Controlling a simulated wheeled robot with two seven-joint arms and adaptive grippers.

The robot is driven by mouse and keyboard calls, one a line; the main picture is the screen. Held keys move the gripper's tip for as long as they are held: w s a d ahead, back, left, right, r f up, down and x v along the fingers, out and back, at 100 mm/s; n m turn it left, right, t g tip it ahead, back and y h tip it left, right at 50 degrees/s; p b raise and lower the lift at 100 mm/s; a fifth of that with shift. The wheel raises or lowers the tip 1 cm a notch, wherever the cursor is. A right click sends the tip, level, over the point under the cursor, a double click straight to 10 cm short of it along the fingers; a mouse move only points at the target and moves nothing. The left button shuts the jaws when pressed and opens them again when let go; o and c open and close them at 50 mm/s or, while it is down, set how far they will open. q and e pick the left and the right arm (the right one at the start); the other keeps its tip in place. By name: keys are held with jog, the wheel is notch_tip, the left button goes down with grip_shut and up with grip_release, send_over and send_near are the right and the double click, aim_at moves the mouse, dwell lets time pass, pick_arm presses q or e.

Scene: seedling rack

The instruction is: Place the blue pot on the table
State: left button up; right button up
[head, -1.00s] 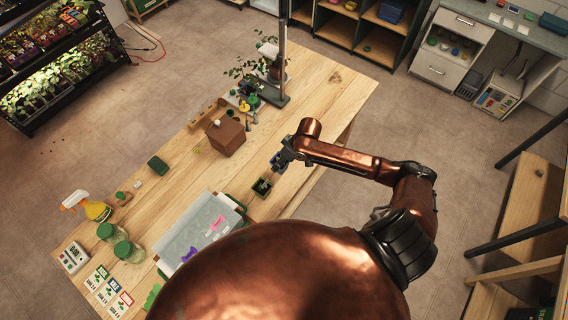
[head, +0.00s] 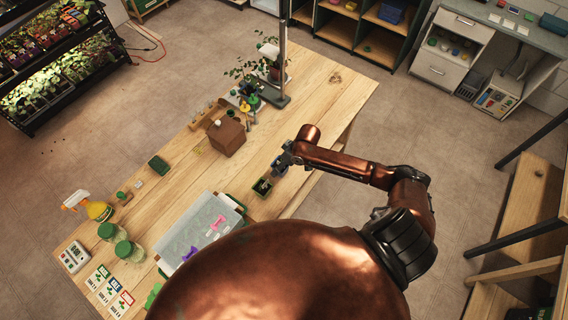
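My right arm comes in from the right, and its gripper (head: 281,164) is over the table's right part. A small blue thing, apparently the blue pot (head: 279,170), shows at the fingertips, partly hidden by the gripper. The fingers are too small to tell whether they are closed on it, and I cannot tell whether it touches the wood. The wooden table (head: 318,92) runs diagonally across the view. My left gripper is not in view.
A dark green square pot (head: 262,187) stands just below-left of the gripper. A brown box (head: 227,137), a stand with a plant (head: 272,72) and a translucent tray (head: 190,232) are on the table. The upper right of the table is clear.

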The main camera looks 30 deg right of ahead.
jog(key=shift+r, duration=0.1)
jog(key=v, duration=1.2)
jog(key=shift+w+a+r, duration=0.1)
